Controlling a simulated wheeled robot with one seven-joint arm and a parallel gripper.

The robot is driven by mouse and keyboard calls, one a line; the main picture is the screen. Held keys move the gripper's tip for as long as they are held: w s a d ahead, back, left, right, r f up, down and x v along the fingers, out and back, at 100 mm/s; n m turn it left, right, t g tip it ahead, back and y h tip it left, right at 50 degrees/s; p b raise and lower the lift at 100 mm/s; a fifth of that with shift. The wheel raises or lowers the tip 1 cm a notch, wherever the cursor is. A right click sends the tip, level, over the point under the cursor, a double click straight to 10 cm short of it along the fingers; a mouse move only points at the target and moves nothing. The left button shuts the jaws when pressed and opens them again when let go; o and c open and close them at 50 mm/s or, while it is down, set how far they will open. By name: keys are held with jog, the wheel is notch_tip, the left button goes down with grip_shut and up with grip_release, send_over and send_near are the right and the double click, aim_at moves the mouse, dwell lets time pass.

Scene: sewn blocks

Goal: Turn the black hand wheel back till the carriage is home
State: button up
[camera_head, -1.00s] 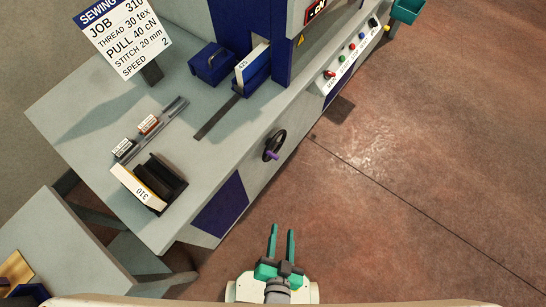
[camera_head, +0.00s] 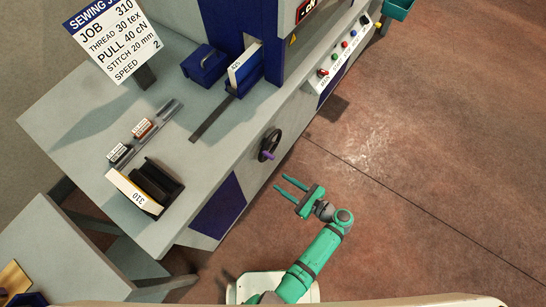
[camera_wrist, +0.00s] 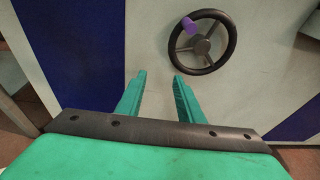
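The black hand wheel (camera_head: 269,145) is on the front face of the grey machine bench, with a purple handle (camera_head: 268,155) on its rim. In the wrist view the wheel (camera_wrist: 203,64) is upper right of centre, and its purple handle (camera_wrist: 189,26) is at the wheel's upper left. My green gripper (camera_head: 289,187) is open and empty, in front of the bench and apart from the wheel. Its two fingers (camera_wrist: 158,92) point toward the bench front. The blue carriage (camera_head: 245,74) holds a white-faced block and stands at the far end of a dark slot (camera_head: 211,119) in the bench top.
A black holder with a block marked 310 (camera_head: 127,190) stands at the bench's near left. A blue box (camera_head: 204,66), a job sign (camera_head: 112,38) and a button panel (camera_head: 344,50) are farther back. A side table (camera_head: 62,250) is at lower left. The floor to the right is clear.

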aim_at(273, 157)
jog(key=w+d+r+y, duration=0.3)
jog(key=d+r, duration=0.1)
jog(key=r, duration=0.2)
jog(key=shift+m+t, duration=0.4)
jog(key=x, duration=1)
jog(key=shift+s+a+r, duration=0.1)
jog(key=shift+s+r, duration=0.05)
jog(key=shift+r, duration=0.1)
grip_shut()
